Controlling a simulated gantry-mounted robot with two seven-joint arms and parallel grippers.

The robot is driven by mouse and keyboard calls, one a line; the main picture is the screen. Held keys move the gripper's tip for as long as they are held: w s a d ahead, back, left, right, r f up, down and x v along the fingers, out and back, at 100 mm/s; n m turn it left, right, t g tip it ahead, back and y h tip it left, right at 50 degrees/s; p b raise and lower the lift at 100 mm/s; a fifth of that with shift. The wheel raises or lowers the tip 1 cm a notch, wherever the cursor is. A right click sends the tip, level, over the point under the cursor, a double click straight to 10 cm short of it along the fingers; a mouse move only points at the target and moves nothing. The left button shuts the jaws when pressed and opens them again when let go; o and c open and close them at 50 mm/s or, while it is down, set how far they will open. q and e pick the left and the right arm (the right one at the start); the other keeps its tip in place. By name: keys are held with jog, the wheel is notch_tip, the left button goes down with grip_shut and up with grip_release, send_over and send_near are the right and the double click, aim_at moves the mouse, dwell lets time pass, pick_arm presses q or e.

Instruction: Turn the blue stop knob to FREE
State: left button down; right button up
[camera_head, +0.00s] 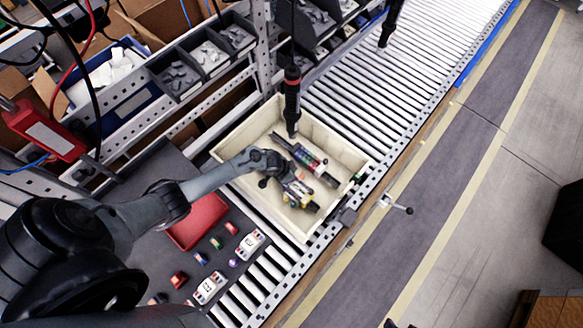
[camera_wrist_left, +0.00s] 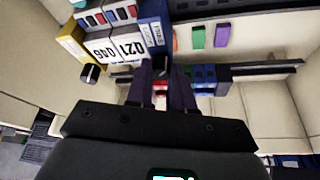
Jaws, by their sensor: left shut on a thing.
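A device with a yellow block (camera_head: 298,194) sits in the cream bin on the roller conveyor. In the left wrist view, its yellow block (camera_wrist_left: 71,40) carries a black knob (camera_wrist_left: 91,73) and stands beside white number dials (camera_wrist_left: 115,46). To their right is a blue panel (camera_wrist_left: 153,30) with a small white label too blurred to read. My left gripper (camera_wrist_left: 163,72) reaches down at this panel, its two dark fingers close together around a small dark knob end at the panel's lower edge. The fingers hide most of the knob, and its setting cannot be read.
A black and red screwdriver (camera_head: 292,98) hangs above the bin, near my wrist. A red tray (camera_head: 197,219) and several small parts lie left of the bin. The rollers (camera_head: 375,95) beyond are mostly clear.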

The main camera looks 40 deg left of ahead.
dwell(0.4)
pick_arm(q)
jog(key=c, duration=1)
grip_release()
jog(key=shift+p+v, duration=0.9)
jog(key=shift+v, duration=4.55)
jog(key=shift+d, duration=0.1)
